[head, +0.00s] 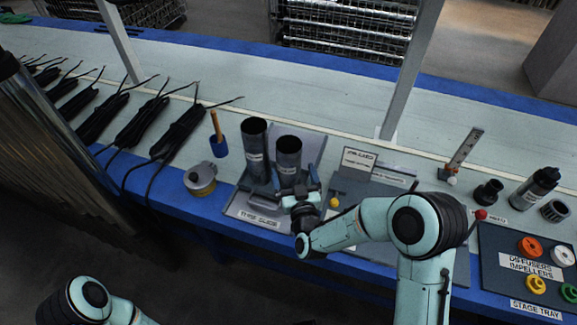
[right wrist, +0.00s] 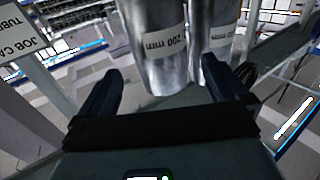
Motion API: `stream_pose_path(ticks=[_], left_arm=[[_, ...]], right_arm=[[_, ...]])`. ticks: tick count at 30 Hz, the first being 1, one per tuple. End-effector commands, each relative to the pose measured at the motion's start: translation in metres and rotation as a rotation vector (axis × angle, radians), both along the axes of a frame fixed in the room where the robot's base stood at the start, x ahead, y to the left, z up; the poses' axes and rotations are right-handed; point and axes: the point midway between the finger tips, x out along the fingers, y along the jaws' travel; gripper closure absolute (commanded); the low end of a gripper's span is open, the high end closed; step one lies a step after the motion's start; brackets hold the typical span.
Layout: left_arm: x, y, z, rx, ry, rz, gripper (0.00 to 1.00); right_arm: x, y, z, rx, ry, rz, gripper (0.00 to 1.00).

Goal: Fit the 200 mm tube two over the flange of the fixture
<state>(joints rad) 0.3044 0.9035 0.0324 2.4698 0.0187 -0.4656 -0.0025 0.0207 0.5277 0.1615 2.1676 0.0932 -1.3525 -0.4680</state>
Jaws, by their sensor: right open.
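Two upright dark metal tubes stand in a grey tray (head: 252,211) in the head view: a left tube (head: 254,150) and a right tube (head: 288,158). My right gripper (head: 299,190) is at the right tube's lower front. In the right wrist view my right gripper (right wrist: 162,70) is open, with a tube labelled 200 mm (right wrist: 155,35) ahead between its fingers. Another labelled tube (right wrist: 222,45) is beside it at the right finger. I cannot tell which is tube two. The fixture's flange is not clearly visible. My left gripper is out of view.
A job card (head: 358,160) stands behind a grey plate (head: 350,185) with a yellow knob (head: 334,202). The stage tray (head: 497,262) with coloured rings is at right. The pale bench behind is mostly clear.

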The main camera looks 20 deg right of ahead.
Motion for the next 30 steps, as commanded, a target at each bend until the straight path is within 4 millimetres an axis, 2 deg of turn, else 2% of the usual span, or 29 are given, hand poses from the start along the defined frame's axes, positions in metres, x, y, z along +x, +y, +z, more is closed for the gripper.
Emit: stream_pose_path(ticks=[5, 12, 21, 22, 23, 30], left_arm=[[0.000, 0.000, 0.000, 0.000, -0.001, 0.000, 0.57], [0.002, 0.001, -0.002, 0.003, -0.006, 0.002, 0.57], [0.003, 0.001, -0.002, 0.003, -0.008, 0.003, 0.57], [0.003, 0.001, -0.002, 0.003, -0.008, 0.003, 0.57], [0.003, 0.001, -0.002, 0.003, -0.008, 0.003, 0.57], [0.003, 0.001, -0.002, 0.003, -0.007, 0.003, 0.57]], right_arm=[[0.015, -0.002, 0.000, 0.000, 0.000, -0.001, 0.00], [0.049, -0.004, 0.001, 0.001, 0.000, -0.001, 0.00], [0.055, -0.004, 0.001, 0.000, 0.002, 0.000, 0.00], [0.055, -0.004, 0.001, 0.000, 0.002, 0.000, 0.03], [0.055, -0.004, 0.001, 0.000, 0.002, 0.000, 0.13], [0.054, -0.004, 0.001, 0.000, 0.002, 0.000, 0.91]])
